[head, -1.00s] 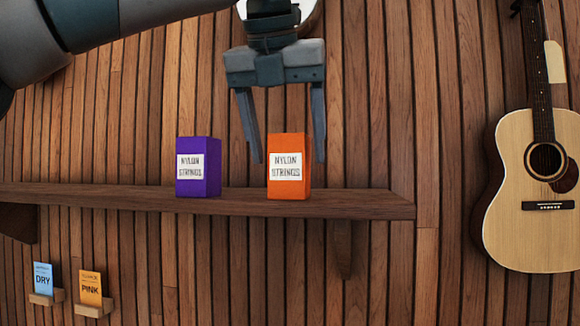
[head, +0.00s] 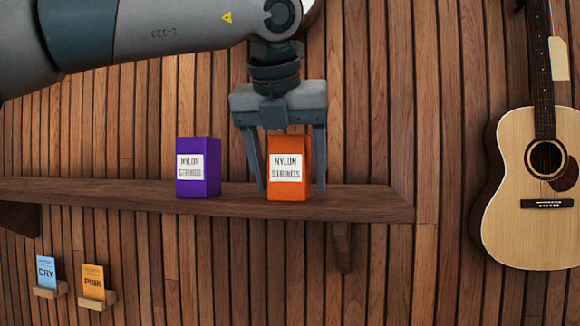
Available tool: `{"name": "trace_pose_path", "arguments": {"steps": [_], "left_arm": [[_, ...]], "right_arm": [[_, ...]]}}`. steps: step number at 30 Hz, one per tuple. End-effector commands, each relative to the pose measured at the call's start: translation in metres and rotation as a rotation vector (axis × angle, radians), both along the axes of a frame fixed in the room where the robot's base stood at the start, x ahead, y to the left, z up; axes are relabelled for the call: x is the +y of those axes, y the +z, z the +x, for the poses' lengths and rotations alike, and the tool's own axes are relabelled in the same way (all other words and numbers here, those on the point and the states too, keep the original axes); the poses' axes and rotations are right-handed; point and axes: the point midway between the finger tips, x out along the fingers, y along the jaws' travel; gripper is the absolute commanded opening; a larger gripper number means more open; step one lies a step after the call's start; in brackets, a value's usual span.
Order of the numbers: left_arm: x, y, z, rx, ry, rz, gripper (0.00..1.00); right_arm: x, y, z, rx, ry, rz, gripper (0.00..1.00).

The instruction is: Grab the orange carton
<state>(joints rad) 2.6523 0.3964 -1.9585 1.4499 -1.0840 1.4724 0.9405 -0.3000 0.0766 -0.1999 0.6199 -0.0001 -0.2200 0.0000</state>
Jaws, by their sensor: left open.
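The orange carton (head: 289,187), with a white label reading "NYLON STRINGS", stands upright on the wooden shelf (head: 120,196) near its right end. My left gripper (head: 292,186) points down over it and is open. One finger shows at the left of the carton and the other at its right, both reaching down close to the shelf top. Small gaps show beside the carton, and the fingers are partly behind its front face. I cannot tell whether either finger touches it. My right gripper is not in view.
A purple carton (head: 199,187) with a similar label stands on the shelf to the left, a short gap from the left finger. A guitar (head: 535,225) hangs at the right. Blue (head: 46,272) and orange (head: 93,282) cards sit in small wooden holders below. The shelf's left stretch is clear.

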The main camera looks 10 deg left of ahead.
Motion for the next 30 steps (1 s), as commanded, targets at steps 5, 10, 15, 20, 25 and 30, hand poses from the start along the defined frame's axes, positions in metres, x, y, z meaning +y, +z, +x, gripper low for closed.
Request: {"name": "trace_pose_path", "arguments": {"steps": [5, 10, 15, 20, 25, 30], "left_arm": [[0.000, 0.000, 0.000, 0.000, 0.000, 0.000, 0.58], [0.000, 0.000, 0.000, 0.000, 0.000, 0.000, 0.21], [0.000, 0.001, 0.000, 0.000, 0.000, 0.000, 0.21], [0.000, 0.001, 0.000, -0.001, 0.000, 0.000, 0.21], [0.000, 0.007, 0.000, -0.001, 0.001, -0.001, 0.21], [-0.001, 0.021, 0.000, -0.002, 0.001, -0.003, 0.21]], "right_arm": [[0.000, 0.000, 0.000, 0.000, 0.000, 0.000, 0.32], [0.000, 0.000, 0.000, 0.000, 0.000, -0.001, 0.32], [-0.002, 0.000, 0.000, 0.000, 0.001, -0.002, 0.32], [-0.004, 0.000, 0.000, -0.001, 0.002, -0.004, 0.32], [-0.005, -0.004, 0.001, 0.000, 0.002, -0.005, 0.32], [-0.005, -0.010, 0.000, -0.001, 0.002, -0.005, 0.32]]}}
